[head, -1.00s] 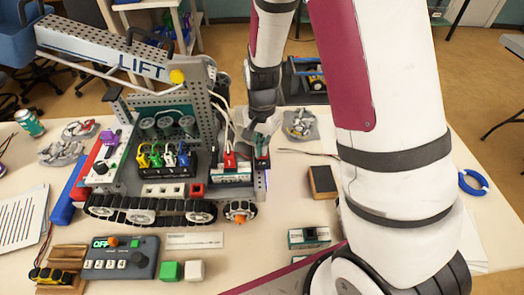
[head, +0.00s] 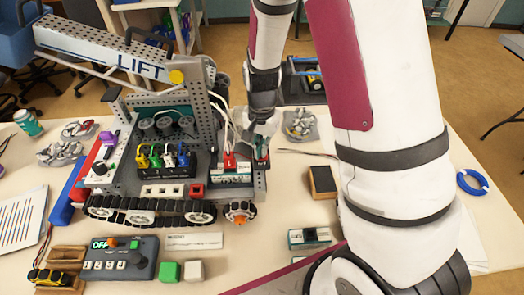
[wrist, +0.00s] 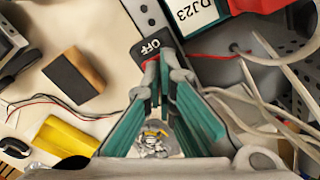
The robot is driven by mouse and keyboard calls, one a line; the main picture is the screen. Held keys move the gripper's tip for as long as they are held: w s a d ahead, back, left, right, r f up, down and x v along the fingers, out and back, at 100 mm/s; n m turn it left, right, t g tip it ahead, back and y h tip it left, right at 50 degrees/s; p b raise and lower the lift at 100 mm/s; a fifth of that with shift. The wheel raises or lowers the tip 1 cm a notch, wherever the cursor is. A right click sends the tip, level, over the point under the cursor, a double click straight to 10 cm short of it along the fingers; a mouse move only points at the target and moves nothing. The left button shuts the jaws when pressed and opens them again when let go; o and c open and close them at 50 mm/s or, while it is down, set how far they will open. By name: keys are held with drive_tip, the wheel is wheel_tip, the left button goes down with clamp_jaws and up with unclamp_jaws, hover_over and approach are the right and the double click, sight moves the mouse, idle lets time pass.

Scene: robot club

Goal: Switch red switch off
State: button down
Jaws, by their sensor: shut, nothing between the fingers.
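A black plate marked OFF (wrist: 150,46) shows in the wrist view on the edge of the tracked LIFT robot (head: 160,190). A small red part (wrist: 151,64), which looks like the red switch, shows just below the plate, largely hidden by my fingertips. Its lever position cannot be made out. My gripper (wrist: 162,66) is shut and empty, with its teal-padded fingertips right at the red part; I cannot tell whether they touch it. In the head view, my gripper (head: 262,143) points down at the right end of the robot, beside a red connector (head: 229,161).
Loose wires (wrist: 270,110) run close to my fingers on the right in the wrist view. A wood-edged black block (head: 322,181) lies on the table right of the robot. A control box (head: 119,258) and a green cube (head: 169,271) stand in front.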

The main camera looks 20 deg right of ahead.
drive_tip(key=shift+r+p, duration=1.6)
drive_tip(key=shift+r, duration=1.7)
drive_tip(key=s+r+n+t, duration=0.15)
drive_tip(key=s+r, duration=0.25)
drive_tip(key=r, duration=0.5)
drive_tip(key=s+r+n+t, duration=0.1)
drive_tip(key=s+r+n, duration=0.25)
drive_tip(key=r, duration=0.55)
drive_tip(key=s+r+n+t, duration=0.1)
drive_tip(key=s+r+n, duration=0.1)
drive_tip(key=s+r, duration=0.2)
drive_tip(key=s+r+n+t, duration=0.2)
drive_tip(key=s+r, duration=0.2)
drive_tip(key=s, duration=0.6)
drive_tip(key=shift+s+r+n, duration=0.2)
drive_tip(key=shift+r+n, duration=0.1)
drive_tip(key=shift+r, duration=0.1)
